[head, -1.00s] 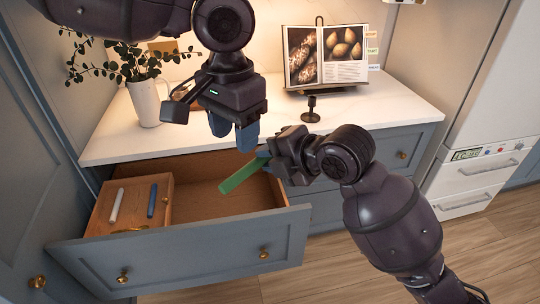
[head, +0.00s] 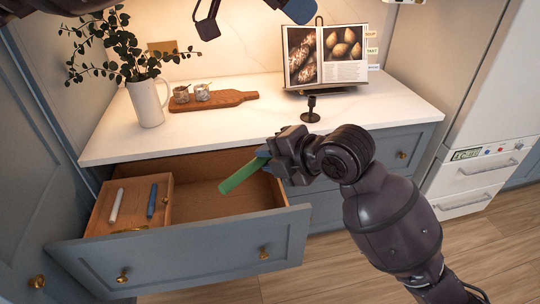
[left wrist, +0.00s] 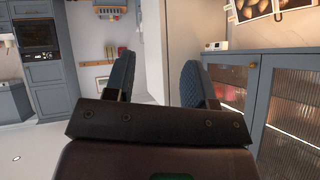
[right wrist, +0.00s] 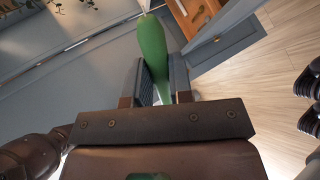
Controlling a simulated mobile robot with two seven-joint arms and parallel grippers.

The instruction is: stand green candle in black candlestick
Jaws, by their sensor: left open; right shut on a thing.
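The green candle (head: 240,177) is tilted in the head view, its free end pointing down-left above the open drawer. My right gripper (head: 264,159) is shut on its other end. In the right wrist view the candle (right wrist: 153,50) stands out between the fingers (right wrist: 155,85). The black candlestick (head: 311,114) stands upright and empty on the worktop, above and right of the right gripper in the picture, apart from it. My left gripper (head: 298,10) is only partly seen at the top edge. The left wrist view shows its fingers (left wrist: 163,85) apart with nothing between them.
The open drawer (head: 190,247) has a wooden tray (head: 130,203) with a white candle (head: 116,205) and a blue candle (head: 152,200). A jug with foliage (head: 148,103), a board (head: 228,98) with two small jars, and a book stand (head: 327,58) are on the worktop (head: 215,130).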

